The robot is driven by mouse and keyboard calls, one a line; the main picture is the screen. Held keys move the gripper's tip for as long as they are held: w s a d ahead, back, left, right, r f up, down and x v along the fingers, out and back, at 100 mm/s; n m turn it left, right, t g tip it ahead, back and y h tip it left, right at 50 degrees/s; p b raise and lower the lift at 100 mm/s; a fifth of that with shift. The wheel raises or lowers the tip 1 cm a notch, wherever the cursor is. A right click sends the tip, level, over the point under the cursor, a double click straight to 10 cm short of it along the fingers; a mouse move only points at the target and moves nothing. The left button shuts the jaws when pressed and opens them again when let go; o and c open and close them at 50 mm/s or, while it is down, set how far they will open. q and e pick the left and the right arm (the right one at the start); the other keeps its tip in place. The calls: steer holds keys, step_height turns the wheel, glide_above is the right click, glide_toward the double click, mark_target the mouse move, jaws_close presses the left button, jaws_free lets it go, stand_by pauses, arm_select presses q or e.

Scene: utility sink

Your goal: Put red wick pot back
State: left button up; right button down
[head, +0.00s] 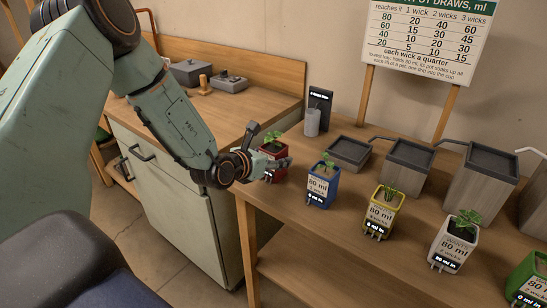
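The red wick pot (274,175) stands at the left end of a row of pots, near the table's left corner, with a green seedling in it. My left gripper (272,146) is at this pot, reaching in from the left. The gripper looks open; whether a finger touches the pot cannot be told. The near finger hides much of the pot's front and label. My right gripper is not in view.
A blue pot (322,187), yellow pot (382,214), white pot (453,248) and green pot (528,280) continue the row to the right. Lidded grey tanks (477,180) stand behind them. A small grey cup (312,122) stands by a dark display. A chart (427,38) stands behind.

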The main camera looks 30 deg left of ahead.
arm_select(q)
steer(key=shift+o, duration=1.3)
steer(key=shift+s+d+r, duration=0.1)
steer(key=shift+d+r, duration=0.1)
steer(key=shift+w+a+f, duration=0.1)
steer(key=shift+w+f, duration=0.15)
steer(key=shift+w, duration=0.05)
steer(key=p+v, duration=0.8)
steer(key=v, duration=0.4)
steer(key=shift+s, duration=0.2)
steer(key=shift+r, duration=0.1)
steer(key=shift+w, duration=0.1)
